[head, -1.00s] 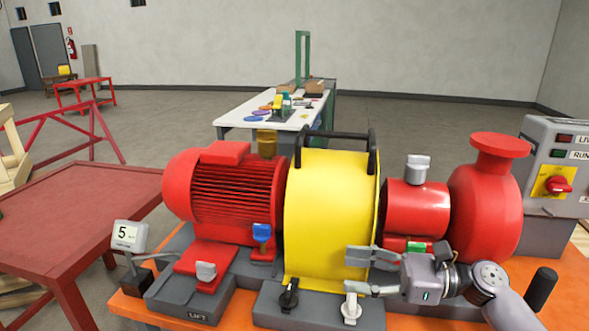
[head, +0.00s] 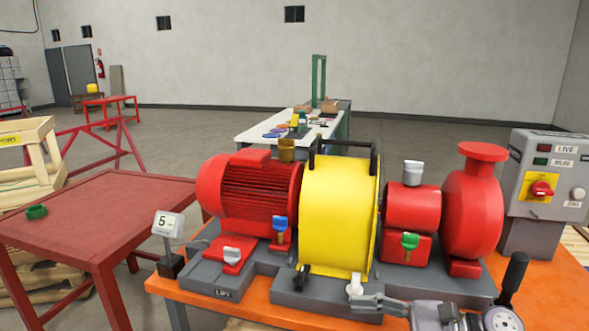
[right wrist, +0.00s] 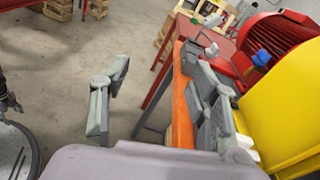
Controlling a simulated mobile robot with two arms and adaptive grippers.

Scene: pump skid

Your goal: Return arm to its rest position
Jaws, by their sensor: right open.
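My right arm enters the head view at the bottom right, with its gripper (head: 372,305) low in front of the pump skid's grey base. The jaws are open and empty; the right wrist view shows the two fingers (right wrist: 158,98) wide apart with floor and the orange bench edge between them. In the head view a finger lies close to a white knob (head: 355,287); I cannot tell if they touch. The yellow guard (head: 335,215) stands over the coupling between the red motor (head: 248,195) and the red pump (head: 470,210). My left gripper is not in view.
The orange bench (head: 548,275) carries the skid and the grey control box (head: 545,175). Open floor lies behind.

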